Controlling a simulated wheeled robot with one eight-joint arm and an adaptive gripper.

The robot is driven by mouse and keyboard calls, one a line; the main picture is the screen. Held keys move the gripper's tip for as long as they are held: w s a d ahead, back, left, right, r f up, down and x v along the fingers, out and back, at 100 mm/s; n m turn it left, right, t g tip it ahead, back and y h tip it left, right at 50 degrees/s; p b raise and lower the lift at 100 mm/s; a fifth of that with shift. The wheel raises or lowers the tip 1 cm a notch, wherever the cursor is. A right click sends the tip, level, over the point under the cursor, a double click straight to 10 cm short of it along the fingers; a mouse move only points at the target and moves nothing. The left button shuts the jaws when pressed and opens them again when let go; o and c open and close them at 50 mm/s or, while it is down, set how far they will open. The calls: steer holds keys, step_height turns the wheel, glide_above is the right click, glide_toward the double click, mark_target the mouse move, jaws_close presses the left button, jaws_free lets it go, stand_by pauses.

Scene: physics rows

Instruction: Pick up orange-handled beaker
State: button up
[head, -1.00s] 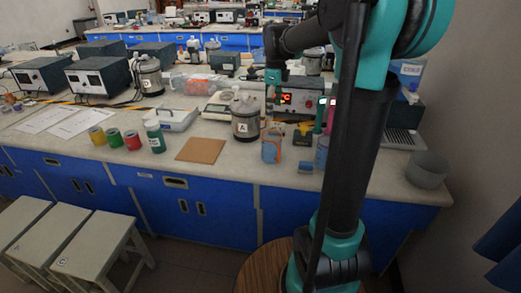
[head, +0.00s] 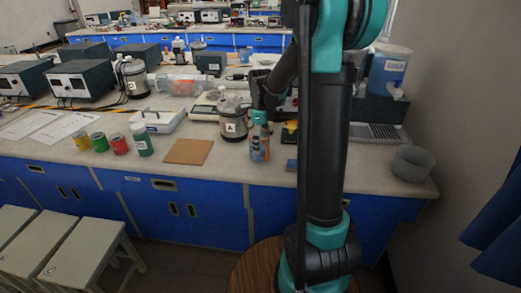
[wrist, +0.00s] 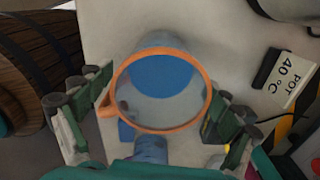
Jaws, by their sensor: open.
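The orange-handled beaker (head: 258,154) stands on the bench near its front edge, right of the brown board. In the wrist view the beaker (wrist: 160,76) is seen from above as a clear cup with an orange ring and blue inside. My gripper (head: 260,130) points down over the beaker. In the wrist view my gripper (wrist: 160,108) is open, with one finger on the left and one on the right of the beaker. Whether the fingers touch its wall cannot be told. The beaker is partly hidden by my gripper in the head view.
A metal pot marked A (head: 234,125) stands close behind and left of the beaker. The brown board (head: 188,151) lies left, with several coloured jars beyond it. A grey bowl (head: 413,163) sits at the right end. A pot label (wrist: 287,78) shows in the wrist view.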

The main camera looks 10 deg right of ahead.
steer(key=shift+f, duration=1.25)
steer(key=shift+c, duration=0.6)
steer(key=c, duration=1.4)
steer(key=shift+r, duration=0.2)
